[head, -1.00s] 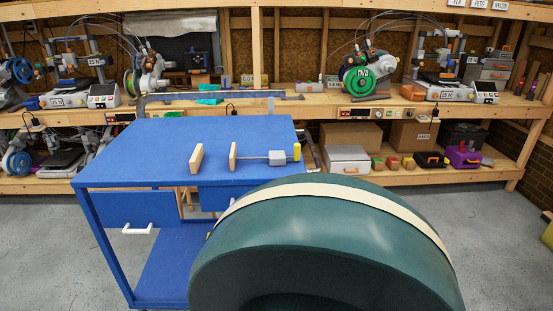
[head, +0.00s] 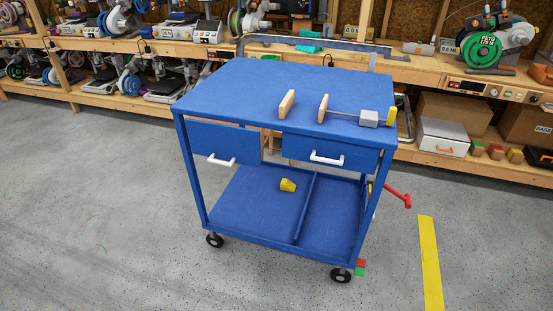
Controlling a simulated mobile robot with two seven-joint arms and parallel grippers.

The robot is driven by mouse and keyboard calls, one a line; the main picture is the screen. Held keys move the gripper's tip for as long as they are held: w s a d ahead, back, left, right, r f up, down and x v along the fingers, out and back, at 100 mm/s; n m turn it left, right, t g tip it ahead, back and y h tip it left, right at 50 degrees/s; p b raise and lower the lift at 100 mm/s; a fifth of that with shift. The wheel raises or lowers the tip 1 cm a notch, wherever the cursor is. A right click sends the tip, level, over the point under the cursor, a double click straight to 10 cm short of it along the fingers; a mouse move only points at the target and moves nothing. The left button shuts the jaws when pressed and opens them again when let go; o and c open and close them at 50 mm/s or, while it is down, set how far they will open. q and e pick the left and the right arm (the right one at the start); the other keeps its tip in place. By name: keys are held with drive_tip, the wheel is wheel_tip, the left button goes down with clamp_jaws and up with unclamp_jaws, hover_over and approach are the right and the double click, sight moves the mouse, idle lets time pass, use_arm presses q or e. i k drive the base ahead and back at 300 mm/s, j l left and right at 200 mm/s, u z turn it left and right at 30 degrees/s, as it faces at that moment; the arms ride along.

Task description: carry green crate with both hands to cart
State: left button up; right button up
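The blue cart (head: 250,82) stands in the middle of the head view on black wheels. It has a flat top, two drawers with white handles, and a lower shelf split by a divider. The left drawer (head: 225,143) and the right drawer (head: 330,150) look different in depth, the left one appearing pushed out or lower. Two wooden blocks (head: 287,104) and a grey-and-yellow piece on a rod (head: 369,118) are on its top. A yellow piece (head: 288,185) lies on the lower shelf. No green crate is in view. Neither gripper is in view.
A wooden workbench (head: 420,75) with printers and spools runs along the back. Boxes, including a white one (head: 442,137), sit on its lower shelf. A red handle (head: 397,194) sticks out right of the cart. A yellow floor strip (head: 430,262) lies right. Floor left and front is clear.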

sight(241, 91)
drive_tip(key=z, duration=0.3)
drive_tip(key=i+j, duration=0.1)
drive_tip(key=j, duration=0.2)
drive_tip(key=i+j, duration=0.1)
drive_tip(key=j, duration=0.25)
drive_tip(key=j+u, duration=0.15)
drive_tip(key=u, duration=0.25)
drive_tip(key=i+j+u, duration=0.1)
drive_tip(key=u, duration=0.25)
drive_tip(key=i+j+u, duration=0.1)
drive_tip(key=u, duration=3.85)
